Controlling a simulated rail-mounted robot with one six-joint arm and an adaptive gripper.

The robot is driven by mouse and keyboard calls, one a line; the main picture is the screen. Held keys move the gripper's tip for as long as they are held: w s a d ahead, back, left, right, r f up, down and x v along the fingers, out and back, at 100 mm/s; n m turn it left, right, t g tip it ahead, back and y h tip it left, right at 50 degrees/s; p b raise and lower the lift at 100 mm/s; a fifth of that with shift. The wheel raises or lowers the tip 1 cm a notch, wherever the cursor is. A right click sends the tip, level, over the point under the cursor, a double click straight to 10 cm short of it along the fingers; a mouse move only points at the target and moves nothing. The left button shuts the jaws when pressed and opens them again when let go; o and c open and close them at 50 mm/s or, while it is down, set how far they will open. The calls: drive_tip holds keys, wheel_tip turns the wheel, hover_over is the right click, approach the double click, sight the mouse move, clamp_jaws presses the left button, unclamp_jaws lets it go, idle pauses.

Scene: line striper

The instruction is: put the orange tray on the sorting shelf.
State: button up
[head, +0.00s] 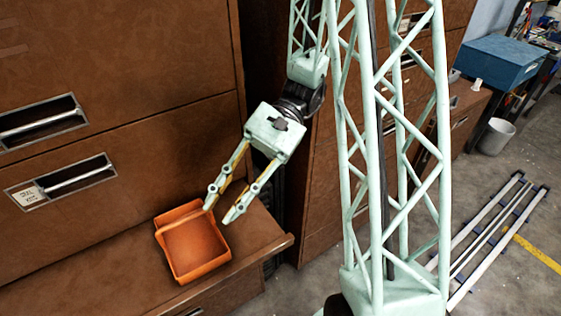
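The orange tray (195,244) is a shallow, open, empty box. It sits upright on a brown ledge (128,272) in front of the brown drawer cabinet. My gripper (219,214) reaches down from the upper right, its two fingers apart. One fingertip is at the tray's upper right rim and the other is just right of it, outside the tray. I cannot tell whether either finger touches the rim. No shelf is clearly marked as the sorting shelf in this view.
Brown cabinet drawers with metal handles (63,183) rise behind the ledge. A blue box (498,62) sits on a low cabinet at the upper right, with a white bin (496,136) beside it. White rails (491,240) lie on the concrete floor at right.

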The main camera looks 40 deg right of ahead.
drive_tip(key=s+d+r+n+t+h, duration=0.3)
drive_tip(key=s+r+n+t+h, duration=0.1)
drive_tip(key=r, duration=0.5)
drive_tip(key=s+d+r+n+t+h, duration=0.3)
drive_tip(key=s+r+n+t+h, duration=0.1)
drive_tip(key=s+r+h, duration=0.4)
drive_tip(key=shift+s+r+n+h, duration=0.2)
drive_tip(key=shift+r+n+h, duration=0.25)
drive_tip(key=shift+n, duration=0.45)
idle(0.6)
